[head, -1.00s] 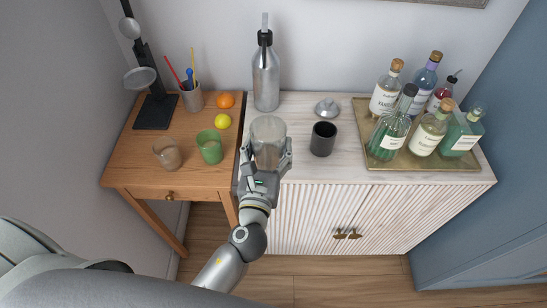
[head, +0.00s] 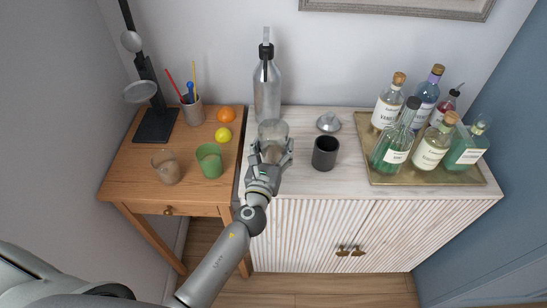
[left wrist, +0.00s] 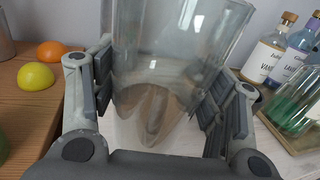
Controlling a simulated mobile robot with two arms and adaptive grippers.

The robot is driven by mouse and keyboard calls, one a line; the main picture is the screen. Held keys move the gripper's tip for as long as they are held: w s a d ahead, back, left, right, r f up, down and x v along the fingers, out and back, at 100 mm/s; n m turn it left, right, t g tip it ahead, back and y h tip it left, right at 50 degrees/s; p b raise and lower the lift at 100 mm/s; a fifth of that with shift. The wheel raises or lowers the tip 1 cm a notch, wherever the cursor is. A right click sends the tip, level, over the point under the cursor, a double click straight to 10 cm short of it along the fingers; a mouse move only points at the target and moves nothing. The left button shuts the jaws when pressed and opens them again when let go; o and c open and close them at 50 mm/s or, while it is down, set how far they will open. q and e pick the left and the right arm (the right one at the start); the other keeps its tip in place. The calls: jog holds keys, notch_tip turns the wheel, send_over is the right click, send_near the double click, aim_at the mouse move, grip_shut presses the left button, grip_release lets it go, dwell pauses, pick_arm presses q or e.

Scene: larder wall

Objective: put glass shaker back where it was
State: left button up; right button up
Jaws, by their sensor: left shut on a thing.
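The clear glass shaker (head: 272,130) is in my left gripper (head: 270,150), over the left part of the white cabinet top, in front of the steel bottle. The fingers are shut around its sides. In the left wrist view the shaker (left wrist: 178,45) stands roughly upright between the finger pads of the left gripper (left wrist: 158,105). I cannot tell whether its base touches the cabinet top. A small silver cap (head: 328,122) and a black cup (head: 325,153) stand to its right. My right gripper is not in view.
The steel bottle (head: 267,90) stands behind the shaker. A gold tray (head: 400,175) with several bottles is at the right. The wooden table (head: 140,185) at the left holds two glasses, a lemon, an orange, a pen cup and a black stand. Cabinet top between cup and tray is clear.

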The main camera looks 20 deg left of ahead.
pick_arm(q)
jog(key=shift+w+f, duration=0.2)
jog(key=shift+w+a+f+b, duration=0.15)
jog(key=shift+f+b, duration=0.4)
jog(key=shift+f, duration=0.4)
jog(key=shift+w+a+f+b, duration=0.15)
jog(key=shift+f+b, duration=0.4)
jog(key=shift+f, duration=0.35)
jog(key=shift+d, duration=0.1)
jog(key=o, duration=1.6)
jog(key=shift+s+f, duration=0.1)
jog(key=shift+f, duration=0.1)
jog(key=shift+o, duration=0.2)
